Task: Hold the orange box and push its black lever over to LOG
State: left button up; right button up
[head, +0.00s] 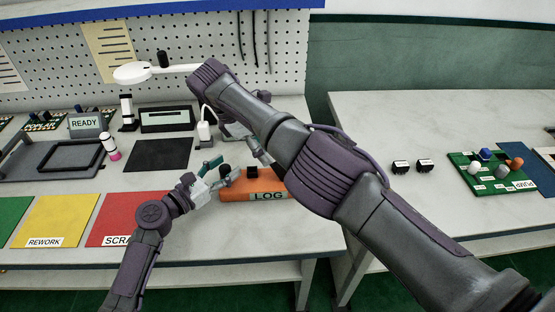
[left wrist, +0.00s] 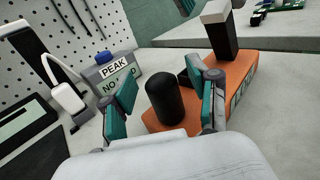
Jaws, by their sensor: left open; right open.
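The orange box (head: 238,193) lies near the front of the bench, with a LOG label on its front face. In the left wrist view the box (left wrist: 246,68) carries a rounded black post (left wrist: 163,100) and a dark upright block (left wrist: 222,38) with a pale top. I cannot tell for certain which is the lever. My left gripper (head: 221,172) is open at the box's left end. Its teal fingers stand on either side of the black post, not visibly closed on it. My right gripper (head: 262,154) is open above and behind the box, largely hidden by its own arm.
A grey PEAK box (left wrist: 118,72) stands behind the orange box. A white lamp (head: 133,73), READY box (head: 86,124) and black mat (head: 158,155) are to the left. Yellow (head: 54,222) and red (head: 112,210) mats lie at front left. The right-hand bench holds a green board (head: 480,180).

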pick_arm(q)
jog(key=v, duration=1.2)
jog(key=shift+r, duration=0.1)
